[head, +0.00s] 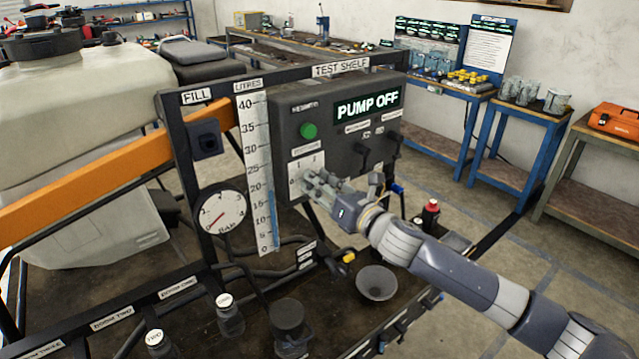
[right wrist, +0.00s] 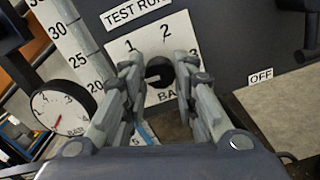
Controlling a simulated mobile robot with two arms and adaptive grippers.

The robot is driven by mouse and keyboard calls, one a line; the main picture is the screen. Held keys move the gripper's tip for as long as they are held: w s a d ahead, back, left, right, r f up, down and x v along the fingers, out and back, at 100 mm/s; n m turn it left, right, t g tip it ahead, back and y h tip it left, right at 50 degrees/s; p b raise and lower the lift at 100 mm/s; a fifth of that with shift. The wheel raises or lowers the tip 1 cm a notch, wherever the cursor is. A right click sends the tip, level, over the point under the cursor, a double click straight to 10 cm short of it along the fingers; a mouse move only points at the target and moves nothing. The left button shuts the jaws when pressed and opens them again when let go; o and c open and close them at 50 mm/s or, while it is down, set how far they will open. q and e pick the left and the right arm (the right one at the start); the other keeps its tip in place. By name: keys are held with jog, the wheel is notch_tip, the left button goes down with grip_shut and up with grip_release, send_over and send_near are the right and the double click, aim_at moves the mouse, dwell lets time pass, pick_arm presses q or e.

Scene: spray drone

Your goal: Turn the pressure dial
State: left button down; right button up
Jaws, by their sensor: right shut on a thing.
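The pressure dial is a small black knob (right wrist: 159,73) on a white scale plate marked 1, 2 and 3 with "BAR" below, under a "TEST RUN" label. In the head view the white plate (head: 309,163) shows on the dark control box, and my gripper hides the knob. My right gripper (head: 322,187) reaches in from the right, its fingers at the plate. In the right wrist view its two fingers (right wrist: 158,66) are on either side of the knob, shut on it. The knob's pointer cannot be read. My left gripper is not in view.
The control box (head: 284,100) has a "PUMP OFF" display (head: 367,104), a green button (head: 309,130) and black levers (head: 362,152). A round bar gauge (head: 219,210) and a litres scale (head: 257,170) stand left of it. A funnel (head: 376,282) sits below my right arm.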

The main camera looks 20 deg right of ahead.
jog(key=m+p, duration=0.9)
jog(key=m, duration=2.6)
jog(key=shift+f+p, duration=0.2)
jog(key=shift+p, duration=0.15)
jog(key=shift+m, duration=0.3)
jog(key=o, duration=1)
jog(key=shift+o, duration=0.2)
